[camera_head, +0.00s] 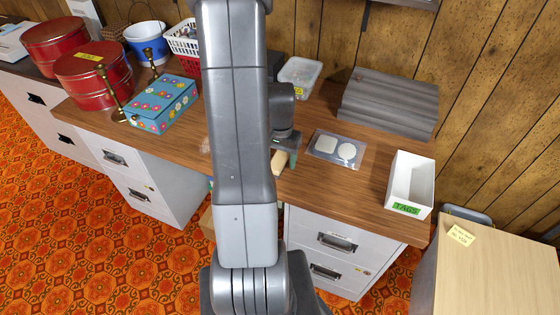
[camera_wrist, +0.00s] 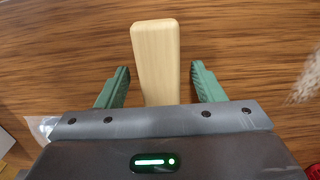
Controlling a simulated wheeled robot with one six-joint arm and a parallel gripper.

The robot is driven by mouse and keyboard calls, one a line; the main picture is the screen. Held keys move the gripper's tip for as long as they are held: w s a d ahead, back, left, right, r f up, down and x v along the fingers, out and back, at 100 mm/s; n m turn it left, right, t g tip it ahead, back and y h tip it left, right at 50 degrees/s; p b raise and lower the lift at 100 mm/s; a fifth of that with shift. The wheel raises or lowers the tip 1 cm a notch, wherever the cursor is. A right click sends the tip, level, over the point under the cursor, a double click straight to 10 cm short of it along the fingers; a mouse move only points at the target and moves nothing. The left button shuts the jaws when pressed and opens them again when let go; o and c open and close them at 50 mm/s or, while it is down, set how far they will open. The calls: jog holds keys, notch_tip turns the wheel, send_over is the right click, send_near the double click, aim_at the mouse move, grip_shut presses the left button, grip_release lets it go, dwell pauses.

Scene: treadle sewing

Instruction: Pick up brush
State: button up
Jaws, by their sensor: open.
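The brush shows as a pale wooden handle or block (camera_wrist: 156,58) in the wrist view, lying on the brown wooden desk top. My gripper (camera_wrist: 158,85) is open, with one green finger on each side of the wood and a gap on both sides. The near end of the wood is hidden behind my gripper body. In the head view the pale wood (camera_head: 279,162) shows just beside my gripper (camera_head: 286,160), near the desk's front edge. No bristles can be made out clearly; a pale fuzzy patch (camera_wrist: 305,80) sits at the right edge of the wrist view.
A clear packet with two pale pieces (camera_head: 337,149) lies right of my gripper. A white TAGS box (camera_head: 410,185) and a grey ridged block (camera_head: 389,103) are further right. A floral box (camera_head: 161,102), brass candlesticks and red tins (camera_head: 93,80) stand left. My arm hides the desk's middle.

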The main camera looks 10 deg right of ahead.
aim_at(280, 157)
jog(key=c, duration=1.2)
jog(key=shift+o, duration=0.2)
jog(key=shift+r, duration=0.1)
notch_tip(280, 157, up, 10)
jog(key=shift+f+p, duration=0.1)
jog(key=shift+p, duration=0.25)
jog(key=o, duration=0.5)
jog(key=c, duration=0.3)
